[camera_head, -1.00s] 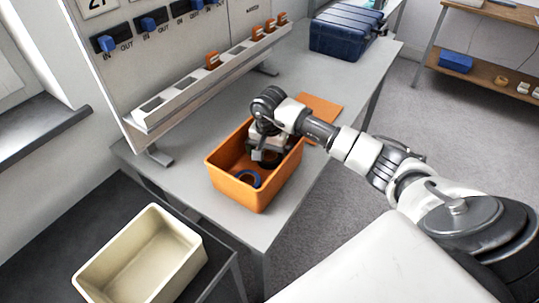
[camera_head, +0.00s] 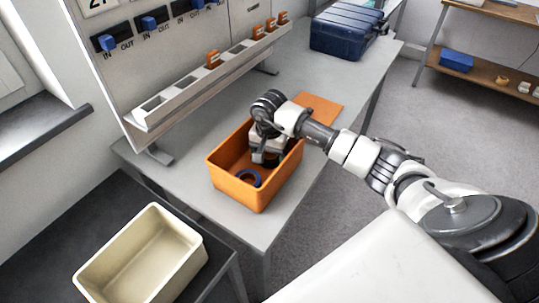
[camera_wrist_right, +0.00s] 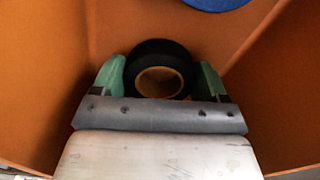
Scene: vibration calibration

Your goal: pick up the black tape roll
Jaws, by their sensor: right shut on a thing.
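The black tape roll (camera_wrist_right: 157,52) shows in the right wrist view, with a tan cardboard core, between the two green fingertips of my right gripper (camera_wrist_right: 159,78). The gripper is shut on the roll. In the head view my right gripper (camera_head: 264,158) reaches down into the orange bin (camera_head: 238,190), and the black roll cannot be made out there. The bin's orange walls also surround the gripper in the wrist view (camera_wrist_right: 40,60). My left gripper is not in view.
A blue ring-shaped roll (camera_head: 250,178) lies in the bin near its front; its edge shows in the wrist view (camera_wrist_right: 215,3). A cream bin (camera_head: 140,262) stands at lower left. A slotted rack (camera_head: 200,85) runs behind the orange bin. A blue case (camera_head: 343,32) sits at the table's far end.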

